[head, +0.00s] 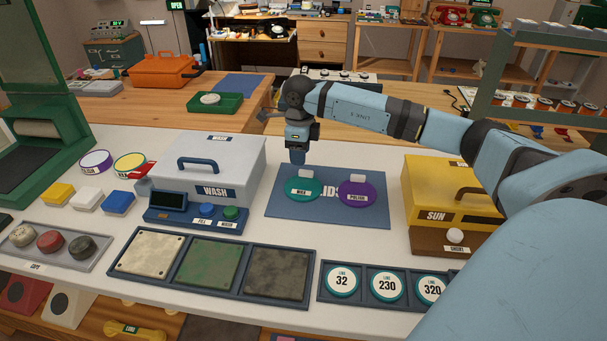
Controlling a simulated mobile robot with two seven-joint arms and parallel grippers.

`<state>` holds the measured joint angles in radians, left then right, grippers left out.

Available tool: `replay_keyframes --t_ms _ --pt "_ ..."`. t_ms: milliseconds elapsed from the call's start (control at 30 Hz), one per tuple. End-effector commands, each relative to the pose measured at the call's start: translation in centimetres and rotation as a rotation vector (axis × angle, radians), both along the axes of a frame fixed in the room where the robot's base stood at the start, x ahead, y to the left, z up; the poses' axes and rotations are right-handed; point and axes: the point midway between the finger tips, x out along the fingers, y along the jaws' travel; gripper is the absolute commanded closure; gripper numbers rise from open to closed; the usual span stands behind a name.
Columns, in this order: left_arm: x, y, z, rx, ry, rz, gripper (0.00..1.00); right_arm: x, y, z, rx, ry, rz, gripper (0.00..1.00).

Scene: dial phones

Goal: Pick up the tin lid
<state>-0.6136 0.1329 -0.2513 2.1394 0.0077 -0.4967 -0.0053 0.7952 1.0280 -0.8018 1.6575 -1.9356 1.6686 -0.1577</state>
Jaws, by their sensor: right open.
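Two round tin lids with pale raised handles lie on a blue mat (285,215) in the middle of the table. The teal lid (304,192) is marked WAX and lies on the left. The purple lid (357,197) is marked POLISH and lies close to its right. My right gripper (298,160) points down just behind and above the teal lid's handle. It is open and empty; its fingers overlap in this view, so the gap between them is hidden. My left gripper is not in view.
A grey WASH box (223,165) stands left of the mat, and a yellow SUN box (440,190) to the right. Two open round tins (96,162) sit at the back left. Trays of square pads (214,263) and numbered discs (386,285) line the front.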

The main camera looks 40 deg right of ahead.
Motion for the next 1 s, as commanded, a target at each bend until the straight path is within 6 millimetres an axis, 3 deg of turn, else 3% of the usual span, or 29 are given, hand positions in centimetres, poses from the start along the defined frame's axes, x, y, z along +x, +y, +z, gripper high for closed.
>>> replay_keyframes --t_ms 167,400,667,867,1000 --pt "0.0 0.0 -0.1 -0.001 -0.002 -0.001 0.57 -0.1 0.0 -1.3 0.0 0.001 0.0 0.55" --pt "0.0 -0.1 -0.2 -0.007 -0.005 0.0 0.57 -0.3 0.1 -4.8 0.001 0.002 0.0 0.55" --pt "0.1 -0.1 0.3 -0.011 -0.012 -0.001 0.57 -0.3 0.1 -5.3 0.001 -0.001 0.0 0.55" --pt "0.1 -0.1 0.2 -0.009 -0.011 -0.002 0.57 -0.3 0.1 -5.3 0.001 -0.001 0.0 0.97" --pt "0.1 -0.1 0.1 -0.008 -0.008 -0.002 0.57 -0.3 0.1 -5.3 0.001 -0.001 0.0 1.0"
